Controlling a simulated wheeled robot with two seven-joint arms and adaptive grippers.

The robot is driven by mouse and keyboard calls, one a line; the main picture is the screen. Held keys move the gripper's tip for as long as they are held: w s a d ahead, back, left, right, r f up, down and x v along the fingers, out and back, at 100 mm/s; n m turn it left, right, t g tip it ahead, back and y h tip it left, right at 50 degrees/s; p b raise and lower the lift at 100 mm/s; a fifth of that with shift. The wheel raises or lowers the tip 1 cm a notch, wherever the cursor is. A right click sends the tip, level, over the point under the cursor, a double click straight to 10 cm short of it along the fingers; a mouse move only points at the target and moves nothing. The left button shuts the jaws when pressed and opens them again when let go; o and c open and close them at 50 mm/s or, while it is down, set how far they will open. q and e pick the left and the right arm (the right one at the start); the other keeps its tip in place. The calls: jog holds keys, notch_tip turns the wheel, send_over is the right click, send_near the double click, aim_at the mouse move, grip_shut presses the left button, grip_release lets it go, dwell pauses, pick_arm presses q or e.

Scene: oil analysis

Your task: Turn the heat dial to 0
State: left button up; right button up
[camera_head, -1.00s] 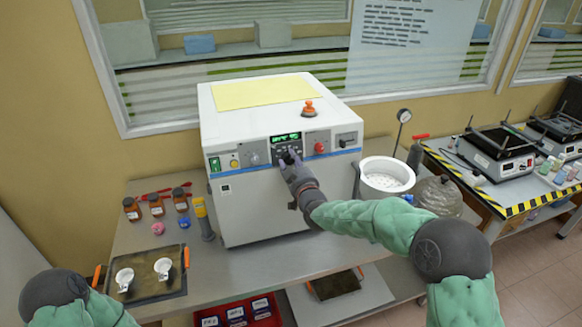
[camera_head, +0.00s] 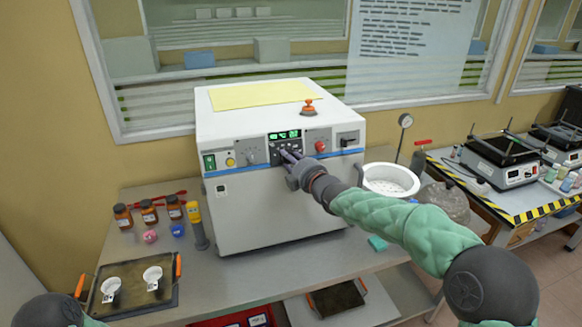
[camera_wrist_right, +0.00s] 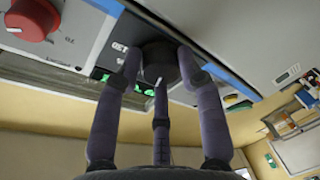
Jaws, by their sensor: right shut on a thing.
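The white oven-like machine (camera_head: 270,215) stands on the bench with a control strip across its front. A black round dial (camera_wrist_right: 158,62) sits under a green-lit display (camera_head: 285,135). My right gripper (camera_wrist_right: 158,75) has its fingers closed around this dial, and a small white mark shows on the dial's edge. In the head view my right gripper (camera_head: 289,158) covers most of the dial. The displayed digits are too small to read. Only a part of my left arm shows at the lower left; its gripper is out of view.
A red knob (camera_head: 320,146) is right of the display and a grey knob (camera_head: 247,157) left of it. Brown bottles (camera_head: 149,212) and a tray (camera_head: 111,311) with two white cups are on the left. A white pot (camera_head: 389,181) stands to the right.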

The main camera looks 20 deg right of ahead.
jog(key=shift+f+n+g+p, duration=0.1)
jog(key=shift+n+g+p, duration=0.45)
jog(key=shift+n, duration=2.1)
jog(key=shift+n+g+p, duration=0.5)
jog(key=shift+n+g, duration=0.05)
jog(key=shift+n, duration=2.4)
jog(key=o, duration=0.9)
jog(key=shift+o, duration=1.1)
jog(key=shift+d, duration=0.2)
jog(key=shift+r, duration=0.2)
jog(key=shift+a, duration=0.1)
